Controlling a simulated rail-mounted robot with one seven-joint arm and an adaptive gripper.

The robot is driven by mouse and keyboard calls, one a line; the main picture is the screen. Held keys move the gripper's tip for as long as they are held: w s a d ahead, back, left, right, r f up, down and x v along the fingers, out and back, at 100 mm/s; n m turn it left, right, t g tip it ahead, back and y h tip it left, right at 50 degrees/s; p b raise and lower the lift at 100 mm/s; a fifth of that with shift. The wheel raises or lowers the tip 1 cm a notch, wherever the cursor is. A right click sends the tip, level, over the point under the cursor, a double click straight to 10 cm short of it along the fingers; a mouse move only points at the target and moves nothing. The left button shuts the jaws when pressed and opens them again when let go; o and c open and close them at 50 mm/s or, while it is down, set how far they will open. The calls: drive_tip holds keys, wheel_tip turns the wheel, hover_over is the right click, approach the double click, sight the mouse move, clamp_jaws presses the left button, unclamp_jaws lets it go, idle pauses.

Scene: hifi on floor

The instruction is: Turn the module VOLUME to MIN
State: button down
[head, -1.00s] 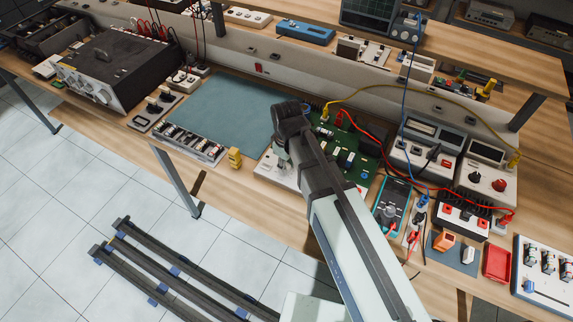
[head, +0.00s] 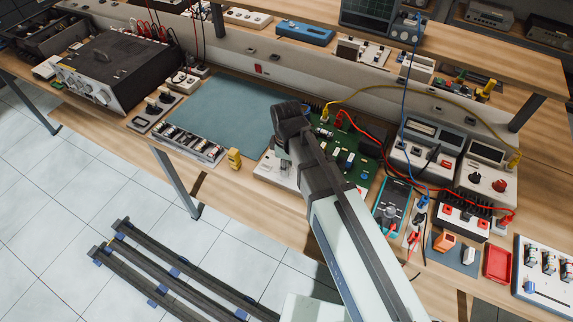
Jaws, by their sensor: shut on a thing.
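The module with a green circuit board (head: 345,160) and a pale front panel (head: 268,172) lies on the bench in the middle of the head view. My arm reaches over it from below. My gripper (head: 283,152) points down at the front left of the module and is mostly hidden behind my wrist. It is shut on a small part there, taken as the VOLUME knob. The knob itself, its pointer and its MIN mark are hidden or too small to make out.
A blue-green mat (head: 228,112) lies left of the module, with a yellow block (head: 234,158) near the bench edge. A teal multimeter (head: 393,203) stands close on the right. Red, yellow and blue leads cross the right side.

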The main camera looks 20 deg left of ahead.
drive_tip(key=c, duration=0.8)
unclamp_jaws()
wheel_tip(320, 180, up, 12)
